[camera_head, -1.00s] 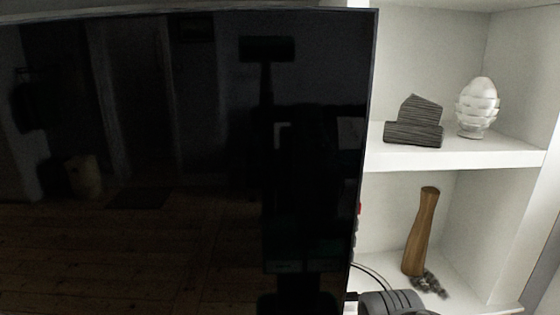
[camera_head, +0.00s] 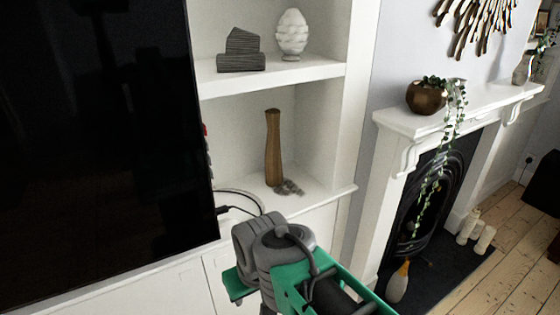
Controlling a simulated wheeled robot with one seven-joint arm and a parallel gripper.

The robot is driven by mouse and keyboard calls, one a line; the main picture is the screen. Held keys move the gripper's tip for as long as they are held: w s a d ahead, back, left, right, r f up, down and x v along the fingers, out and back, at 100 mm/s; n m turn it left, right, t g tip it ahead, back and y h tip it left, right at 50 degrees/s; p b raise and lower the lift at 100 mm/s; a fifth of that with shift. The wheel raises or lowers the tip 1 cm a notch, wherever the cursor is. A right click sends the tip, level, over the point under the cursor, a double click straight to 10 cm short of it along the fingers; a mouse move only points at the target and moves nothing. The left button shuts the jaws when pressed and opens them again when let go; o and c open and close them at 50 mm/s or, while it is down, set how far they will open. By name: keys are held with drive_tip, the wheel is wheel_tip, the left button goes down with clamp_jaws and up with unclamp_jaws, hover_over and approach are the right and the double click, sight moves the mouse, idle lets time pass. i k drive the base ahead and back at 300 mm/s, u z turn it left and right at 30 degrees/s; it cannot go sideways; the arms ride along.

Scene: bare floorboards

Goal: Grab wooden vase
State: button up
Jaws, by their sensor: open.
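The wooden vase (camera_head: 273,150) is tall, slim and brown. It stands upright on the lower shelf (camera_head: 322,193) of the white alcove, right of the black screen. A small dark cluster (camera_head: 289,187) lies beside its base on the right. Part of my grey and green arm shows at the bottom middle, in front of and below the vase in the picture. My gripper does not show in this view, and nothing is seen touching the vase.
A large black screen (camera_head: 95,140) fills the left, with a cable (camera_head: 238,207) near its lower right corner. The upper shelf (camera_head: 300,72) holds a dark striped block ornament (camera_head: 240,52) and a white layered ornament (camera_head: 292,35). A fireplace mantel (camera_head: 460,108) stands right; floorboards (camera_head: 500,280) are bare there.

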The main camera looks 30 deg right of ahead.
sight(274, 170)
drive_tip(key=u, duration=0.85)
drive_tip(key=i, duration=0.45)
drive_tip(key=z, duration=0.35)
